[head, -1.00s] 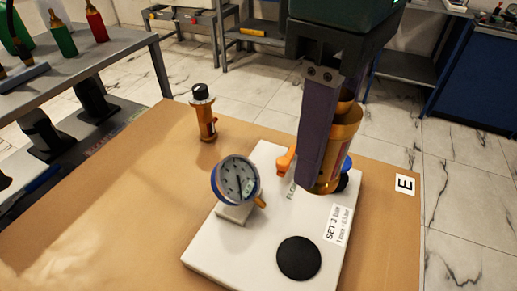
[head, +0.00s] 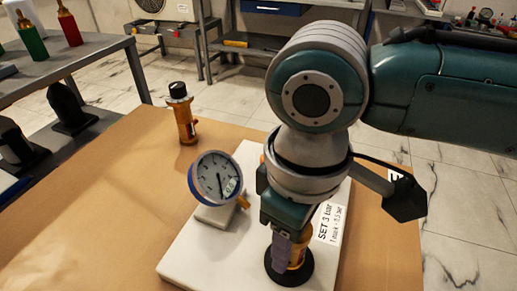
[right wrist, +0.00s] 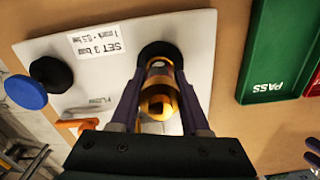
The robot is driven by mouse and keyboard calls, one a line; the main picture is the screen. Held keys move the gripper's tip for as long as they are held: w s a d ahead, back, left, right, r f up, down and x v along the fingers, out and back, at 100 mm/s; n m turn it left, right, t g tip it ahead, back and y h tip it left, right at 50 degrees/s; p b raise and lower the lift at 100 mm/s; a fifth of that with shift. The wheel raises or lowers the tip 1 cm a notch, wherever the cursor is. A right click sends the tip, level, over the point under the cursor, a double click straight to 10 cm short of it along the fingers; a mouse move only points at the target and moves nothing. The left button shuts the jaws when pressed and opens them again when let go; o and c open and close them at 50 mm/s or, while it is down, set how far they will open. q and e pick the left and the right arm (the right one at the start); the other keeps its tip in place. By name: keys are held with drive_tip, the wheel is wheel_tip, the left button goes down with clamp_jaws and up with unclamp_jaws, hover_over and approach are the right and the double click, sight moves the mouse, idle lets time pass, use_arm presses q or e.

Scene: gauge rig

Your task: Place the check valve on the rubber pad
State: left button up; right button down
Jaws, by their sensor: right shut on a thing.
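The check valve (head: 298,254) is a brass-coloured cylinder, upright between the fingers of my right gripper (head: 284,258). The right gripper is shut on it. The rubber pad (head: 274,277) is a black disc on the white board. In the head view the valve's lower end overlaps the pad, and I cannot tell whether it touches. In the right wrist view the valve (right wrist: 158,98) is between the fingers, with part of the pad (right wrist: 160,48) showing beyond it. Purple finger-like parts at that view's lower right edge look like my left gripper (right wrist: 313,152); its opening is unclear.
A round gauge (head: 216,180) stands on the white board (head: 190,262). A brass fitting with a black cap (head: 182,115) stands behind on the brown table. In the wrist view, a blue knob (right wrist: 25,92) and a green PASS tray (right wrist: 277,60) flank the board.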

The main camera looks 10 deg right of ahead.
drive_tip(key=shift+f, duration=0.15)
drive_tip(key=shift+c, duration=1.9)
unclamp_jaws()
wheel_tip(320, 180, up, 12)
drive_tip(key=p, duration=0.3)
drive_tip(key=shift+r, duration=0.2)
drive_tip(key=s+a+f+m+t+y, duration=0.2)
drive_tip(key=s+a+f+y, duration=0.1)
drive_tip(key=s+a+y, duration=0.15)
drive_tip(key=s+d+f+m+h, duration=0.1)
drive_tip(key=s+d+m+h, duration=0.1)
drive_tip(key=s+d, duration=0.2)
drive_tip(key=s+d+f+m+t+h, duration=0.1)
drive_tip(key=s+d, duration=0.3)
drive_tip(key=d, duration=0.6)
drive_tip(key=shift+m+t+h, duration=0.3)
drive_tip(key=shift+m+h, duration=0.35)
drive_tip(key=shift+m, duration=0.15)
